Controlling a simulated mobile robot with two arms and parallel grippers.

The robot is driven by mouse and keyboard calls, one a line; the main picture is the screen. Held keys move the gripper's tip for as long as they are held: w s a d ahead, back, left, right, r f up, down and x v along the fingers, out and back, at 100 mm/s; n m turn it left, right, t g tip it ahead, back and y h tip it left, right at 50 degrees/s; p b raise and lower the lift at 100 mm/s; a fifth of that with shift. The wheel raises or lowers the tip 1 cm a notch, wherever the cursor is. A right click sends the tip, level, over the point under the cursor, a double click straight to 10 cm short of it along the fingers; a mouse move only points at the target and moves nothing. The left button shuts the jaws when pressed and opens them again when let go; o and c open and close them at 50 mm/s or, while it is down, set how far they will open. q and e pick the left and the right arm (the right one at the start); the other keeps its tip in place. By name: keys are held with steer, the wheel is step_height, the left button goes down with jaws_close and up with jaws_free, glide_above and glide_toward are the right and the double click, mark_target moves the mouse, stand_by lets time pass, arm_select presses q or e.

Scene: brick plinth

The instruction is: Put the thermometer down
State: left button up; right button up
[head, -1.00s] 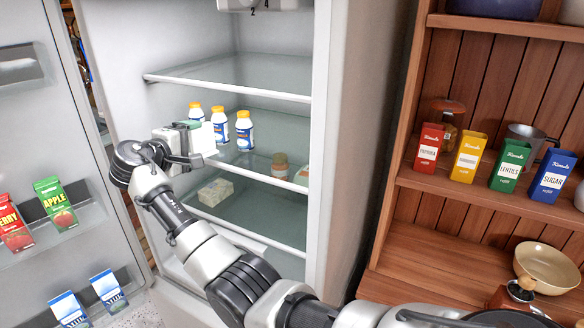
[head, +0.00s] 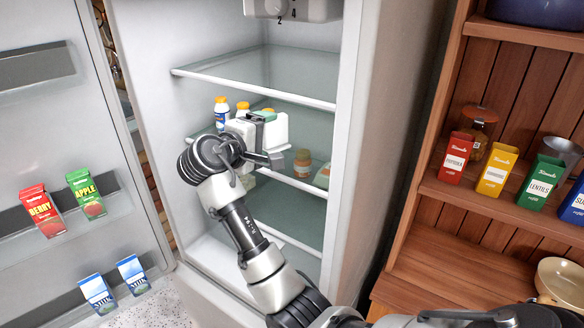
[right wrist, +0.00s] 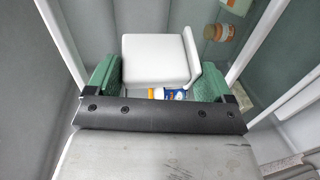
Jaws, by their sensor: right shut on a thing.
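My right gripper (head: 264,136) is inside the open fridge, in front of the upper-middle shelf. It is shut on the thermometer (head: 279,130), a white block with a thin raised plate along one side. In the right wrist view the thermometer (right wrist: 155,60) sits between the green finger pads of the gripper (right wrist: 157,82). Part of it is hidden by the gripper in the head view. I cannot tell whether it touches the shelf. My left gripper is not in view.
White bottles with orange caps (head: 221,114) stand on the shelf behind the gripper, partly hidden. A small jar (head: 303,158) stands to its right. The fridge door (head: 60,130) with cartons is open at left. A wooden cabinet (head: 440,235) stands at right.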

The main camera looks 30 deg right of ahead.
steer(key=s+d+p, duration=0.2)
steer(key=s, duration=0.3)
steer(key=f, duration=0.2)
steer(key=f+p, duration=0.1)
steer(key=f, duration=0.1)
steer(key=s+f, duration=0.1)
steer(key=f, duration=0.2)
steer(key=shift+s+d+f, duration=0.1)
steer(key=shift+d, duration=0.2)
steer(key=o, duration=1)
